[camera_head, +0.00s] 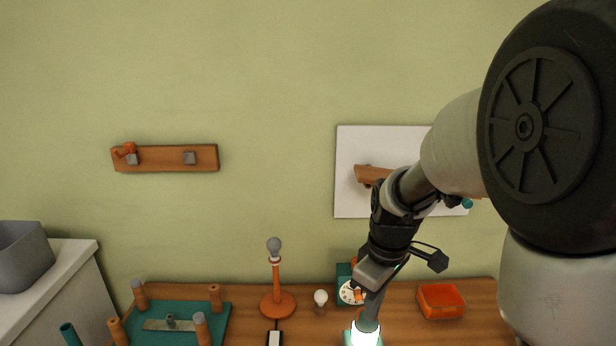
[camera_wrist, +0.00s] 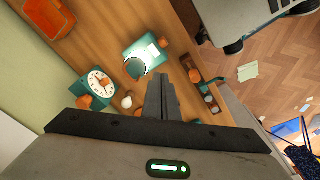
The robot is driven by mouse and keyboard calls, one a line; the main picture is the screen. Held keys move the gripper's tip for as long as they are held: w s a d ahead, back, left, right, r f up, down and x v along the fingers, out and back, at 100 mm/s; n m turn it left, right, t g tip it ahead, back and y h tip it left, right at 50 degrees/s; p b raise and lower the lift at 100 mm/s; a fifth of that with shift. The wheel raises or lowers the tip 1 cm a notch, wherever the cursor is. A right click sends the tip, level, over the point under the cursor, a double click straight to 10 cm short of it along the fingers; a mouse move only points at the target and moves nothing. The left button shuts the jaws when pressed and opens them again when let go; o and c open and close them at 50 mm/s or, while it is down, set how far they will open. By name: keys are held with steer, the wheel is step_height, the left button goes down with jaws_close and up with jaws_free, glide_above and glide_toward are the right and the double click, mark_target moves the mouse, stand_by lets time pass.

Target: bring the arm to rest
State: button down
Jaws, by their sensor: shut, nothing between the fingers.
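My gripper (camera_head: 369,316) is at the end of my arm, which reaches down over the wooden table (camera_head: 405,325) in the head view. In the wrist view, its dark fingers (camera_wrist: 160,82) are together with nothing between them. They point toward a glowing lamp (camera_wrist: 146,58) on a teal base. The lamp (camera_head: 363,335) also glows at the bottom edge of the head view, in line with my fingertips. I cannot tell whether the fingers touch it.
A teal dial clock (camera_head: 347,291), a small bulb (camera_head: 320,297), an orange lamp stand (camera_head: 276,300) and an orange box (camera_head: 440,300) stand nearby. A teal board with pegs (camera_head: 180,312) lies left. A wooden rail (camera_head: 165,158) and a white panel (camera_head: 350,145) are on the wall.

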steer(key=s+r+m+t+p, duration=0.2)
steer(key=s+r+m+p, duration=0.2)
steer(key=s+r, duration=0.4)
steer(key=s+r+m+t+p, duration=0.2)
steer(key=s+r+m, duration=0.3)
steer(key=r, duration=0.9)
steer(key=s+p, duration=0.1)
steer(key=s, duration=0.1)
steer(key=shift+s+d+r+p, duration=0.15)
steer(key=shift+s+d+p, duration=0.05)
steer(key=shift+s+p, duration=0.15)
